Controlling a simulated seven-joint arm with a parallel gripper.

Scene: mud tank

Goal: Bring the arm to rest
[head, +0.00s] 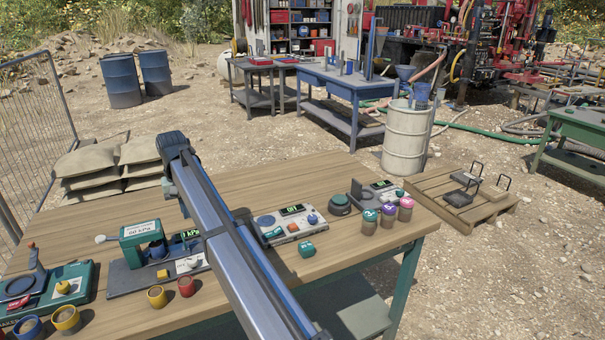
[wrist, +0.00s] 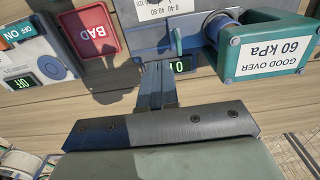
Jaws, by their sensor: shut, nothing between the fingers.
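My arm (head: 225,235) reaches over the wooden workbench (head: 235,177) in the head view. It covers part of the bench, and my fingertips cannot be made out there. In the wrist view my gripper (wrist: 156,72) has its two narrow fingers together with nothing between them. The fingertips are close in the picture to a small green-lit display (wrist: 180,66). Whether they touch anything cannot be told.
A green-framed tester (head: 140,235) marked 60 kPa also shows in the wrist view (wrist: 268,52), right of my fingers. A red BAD plate (wrist: 92,30) is left of them. Small cups (head: 387,214) stand at the bench's right end. The bench's back middle is clear.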

